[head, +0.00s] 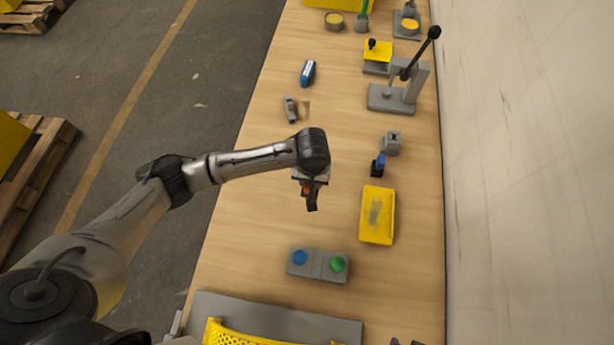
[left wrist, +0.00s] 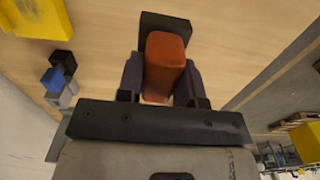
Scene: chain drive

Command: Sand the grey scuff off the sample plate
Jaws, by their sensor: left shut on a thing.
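The yellow sample plate (head: 387,203) lies on the workbench right of my left gripper. A grey scuff (head: 375,212) runs along its middle. A yellow corner, likely of the same plate (left wrist: 32,16), shows at the top left of the left wrist view. My left gripper (head: 309,190) is shut on an orange sanding block (left wrist: 165,65) with a dark base, held above the bench and apart from the plate. The block shows only as a small orange patch in the head view (head: 307,187). My right gripper cannot be made out.
A control box with blue and green buttons (head: 318,265) stands in front of the plate. A grey fixture with a blue part (head: 380,165) sits just behind it. A lever press (head: 392,97) stands farther back. A wall bounds the bench's right side. Bench between gripper and plate is clear.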

